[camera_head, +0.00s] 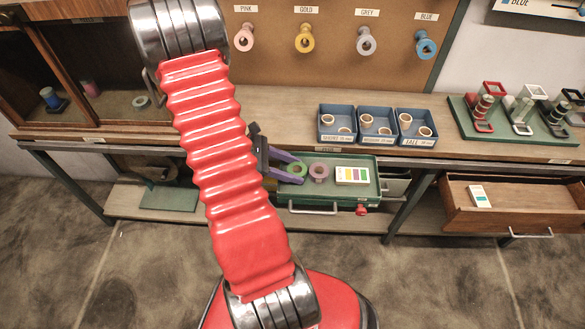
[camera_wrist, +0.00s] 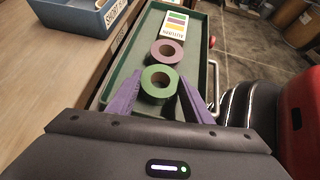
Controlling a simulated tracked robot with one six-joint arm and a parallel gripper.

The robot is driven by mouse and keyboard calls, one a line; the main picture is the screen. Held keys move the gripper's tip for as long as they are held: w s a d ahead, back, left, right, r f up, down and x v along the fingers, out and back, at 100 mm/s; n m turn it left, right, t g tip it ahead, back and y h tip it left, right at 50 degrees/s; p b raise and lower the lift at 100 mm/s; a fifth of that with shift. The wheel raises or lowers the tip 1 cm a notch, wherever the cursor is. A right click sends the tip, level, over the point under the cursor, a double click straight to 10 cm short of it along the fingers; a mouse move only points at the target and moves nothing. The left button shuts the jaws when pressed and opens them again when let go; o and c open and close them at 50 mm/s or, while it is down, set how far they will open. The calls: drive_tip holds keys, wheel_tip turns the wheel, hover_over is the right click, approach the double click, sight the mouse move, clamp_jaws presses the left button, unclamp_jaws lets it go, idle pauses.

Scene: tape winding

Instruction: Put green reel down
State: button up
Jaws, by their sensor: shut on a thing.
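The green reel (camera_head: 298,168) is between the purple fingers of my gripper (camera_head: 291,165), at the left part of the open green drawer (camera_head: 330,190). The wrist view shows the green reel (camera_wrist: 159,99) lying flat with its hole upward, and my gripper (camera_wrist: 158,75) is shut on it from both sides. I cannot tell whether the reel touches the drawer floor (camera_wrist: 143,41). A mauve reel (camera_head: 319,180) lies in the drawer just beyond the green one, and it also shows in the wrist view (camera_wrist: 167,62).
A colour-striped card (camera_head: 353,175) lies in the drawer past the mauve reel. Blue bins (camera_head: 335,138) with small rolls stand on the bench above. An open wooden drawer (camera_head: 515,205) is at the right. Reels hang on the pegboard (camera_head: 340,65). The drawer's near left corner is hidden by my arm.

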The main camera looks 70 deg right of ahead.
drive_tip(key=o, duration=1.1)
drive_tip(key=shift+f, duration=0.1)
drive_tip(key=v, duration=1.2)
